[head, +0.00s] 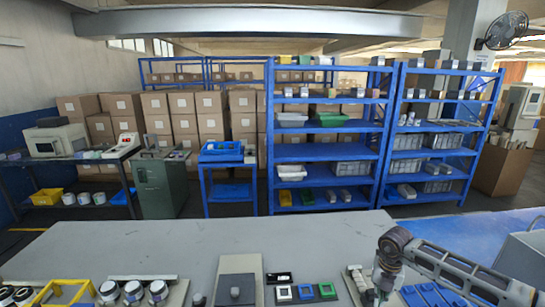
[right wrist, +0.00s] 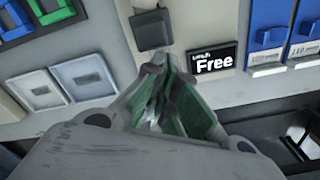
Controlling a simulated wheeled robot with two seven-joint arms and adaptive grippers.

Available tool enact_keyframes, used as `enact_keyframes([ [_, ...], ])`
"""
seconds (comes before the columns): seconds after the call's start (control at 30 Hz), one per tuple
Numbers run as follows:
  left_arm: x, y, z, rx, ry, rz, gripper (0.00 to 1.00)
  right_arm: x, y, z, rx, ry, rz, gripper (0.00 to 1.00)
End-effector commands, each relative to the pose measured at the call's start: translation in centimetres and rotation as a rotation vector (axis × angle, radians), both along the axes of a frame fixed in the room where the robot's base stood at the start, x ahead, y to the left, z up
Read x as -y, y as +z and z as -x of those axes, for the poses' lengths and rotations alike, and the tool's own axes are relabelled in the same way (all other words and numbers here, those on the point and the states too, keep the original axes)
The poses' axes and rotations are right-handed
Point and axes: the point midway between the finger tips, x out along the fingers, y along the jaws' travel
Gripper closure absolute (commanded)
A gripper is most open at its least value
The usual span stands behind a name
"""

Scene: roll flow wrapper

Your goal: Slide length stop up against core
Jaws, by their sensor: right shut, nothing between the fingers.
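My right gripper (right wrist: 160,72) is shut and empty in the right wrist view, its green-padded fingers together. A dark grey block (right wrist: 152,30) on a beige strip lies just beyond the fingertips; it may be the length stop. I cannot tell whether the fingertips touch it. In the head view my right gripper (head: 380,288) is low over a beige fixture (head: 358,282) at the table's front, right of centre, and partly covers it. I cannot make out the core with certainty. My left gripper is not in view.
A black card reading "Free" (right wrist: 211,61) is right of the fingers. Blue labelled pieces (right wrist: 265,38) stand farther right. Pale square pieces (right wrist: 82,75) lie left. The grey table (head: 200,240) is clear behind its front row of items, including a yellow frame (head: 66,288).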

Motion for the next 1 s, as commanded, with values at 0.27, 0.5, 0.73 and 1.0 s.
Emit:
enact_keyframes([
  [0.27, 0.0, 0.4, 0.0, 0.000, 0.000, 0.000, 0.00, 0.0, 0.6, 0.0, 0.000, 0.000, 0.000, 1.00],
  [0.5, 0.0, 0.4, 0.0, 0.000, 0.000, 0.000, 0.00, 0.0, 0.6, 0.0, -0.001, 0.000, 0.000, 1.00],
  [0.73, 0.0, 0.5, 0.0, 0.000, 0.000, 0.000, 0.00, 0.0, 0.9, 0.0, 0.000, 0.000, 0.000, 1.00],
  [1.0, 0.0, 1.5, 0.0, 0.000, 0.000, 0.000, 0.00, 0.0, 2.4, 0.0, 0.000, 0.000, 0.001, 1.00],
])
